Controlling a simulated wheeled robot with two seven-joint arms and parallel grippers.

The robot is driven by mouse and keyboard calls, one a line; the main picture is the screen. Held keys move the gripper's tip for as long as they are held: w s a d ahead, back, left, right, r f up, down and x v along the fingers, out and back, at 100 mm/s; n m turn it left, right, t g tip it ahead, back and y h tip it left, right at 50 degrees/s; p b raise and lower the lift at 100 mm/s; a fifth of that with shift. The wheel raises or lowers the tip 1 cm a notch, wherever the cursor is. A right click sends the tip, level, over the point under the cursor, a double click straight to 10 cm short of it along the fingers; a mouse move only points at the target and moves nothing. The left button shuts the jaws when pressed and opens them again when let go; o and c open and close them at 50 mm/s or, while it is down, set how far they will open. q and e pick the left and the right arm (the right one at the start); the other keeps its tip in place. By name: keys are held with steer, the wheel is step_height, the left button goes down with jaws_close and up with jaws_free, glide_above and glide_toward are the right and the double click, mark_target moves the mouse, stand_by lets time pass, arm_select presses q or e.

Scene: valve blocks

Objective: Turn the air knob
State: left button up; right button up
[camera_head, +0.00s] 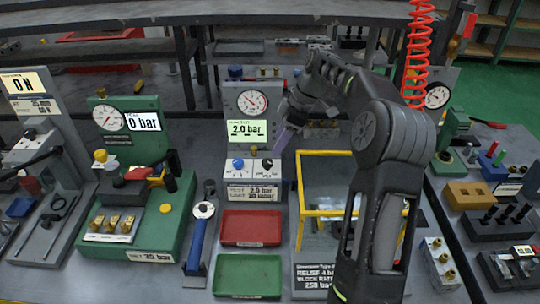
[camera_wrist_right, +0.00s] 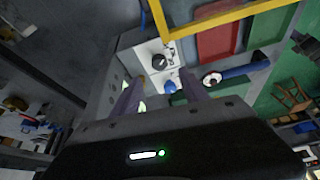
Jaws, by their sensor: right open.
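A grey panel (camera_head: 244,101) carries a round gauge (camera_head: 252,103) and a green display reading 2.0 bar (camera_head: 247,131). Below the display is a white plate with a blue knob (camera_head: 238,163) and a dark knob (camera_head: 267,163). I cannot read which is the air knob. In the right wrist view the dark knob (camera_wrist_right: 159,62) and the blue knob (camera_wrist_right: 169,87) lie ahead of the fingers. My right gripper (camera_head: 281,146) is open and empty, above and just right of the knobs; it also shows in the right wrist view (camera_wrist_right: 160,86). My left gripper is out of view.
A yellow frame (camera_head: 326,153) stands right of the panel. A red tray (camera_head: 251,228) and a green tray (camera_head: 247,275) lie in front. A blue-handled tool (camera_head: 197,238) and a green station (camera_head: 167,220) stand left. My right arm hides part of the bench.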

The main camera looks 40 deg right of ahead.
mark_target(267, 161)
steer(key=shift+p+x, duration=0.75)
steer(key=shift+x, duration=3.2)
steer(key=shift+d, duration=0.1)
steer(key=shift+c, duration=0.3)
jaws_close()
